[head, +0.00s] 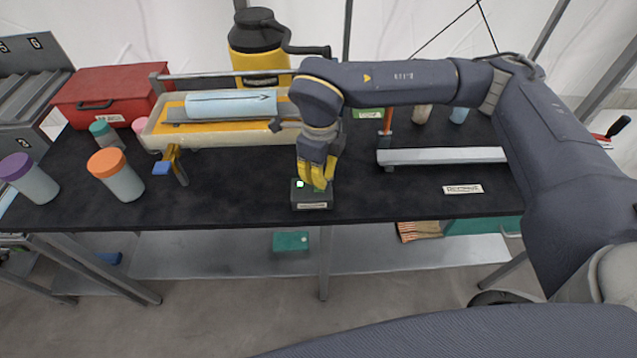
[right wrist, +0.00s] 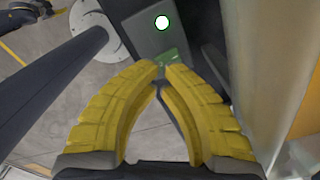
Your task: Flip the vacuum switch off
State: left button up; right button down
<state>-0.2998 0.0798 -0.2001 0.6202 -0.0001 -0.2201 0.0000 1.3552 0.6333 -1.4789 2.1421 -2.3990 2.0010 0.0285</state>
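The vacuum switch is a small dark box (head: 312,197) at the front edge of the black table, with a label on its front. A round white light ringed in green (head: 300,184) shows on its top, and it also shows in the right wrist view (right wrist: 162,22). My right gripper (head: 318,186) has yellow fingers and reaches down onto the box. In the right wrist view its fingertips (right wrist: 160,68) meet at a green translucent rocker (right wrist: 172,56) on the box. Nothing shows held between them.
A tray (head: 155,138) with a light blue roll (head: 230,104) lies behind the box. Cups with orange (head: 115,175) and purple (head: 28,180) lids stand at left. A metal bar (head: 440,156) lies at right. A yellow and black canister (head: 258,45) stands behind. The table is clear around the box.

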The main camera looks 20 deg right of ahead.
aim_at(319, 189)
jog(key=shift+f, duration=2)
dwell(1.2)
jog(key=shift+r, duration=3.55)
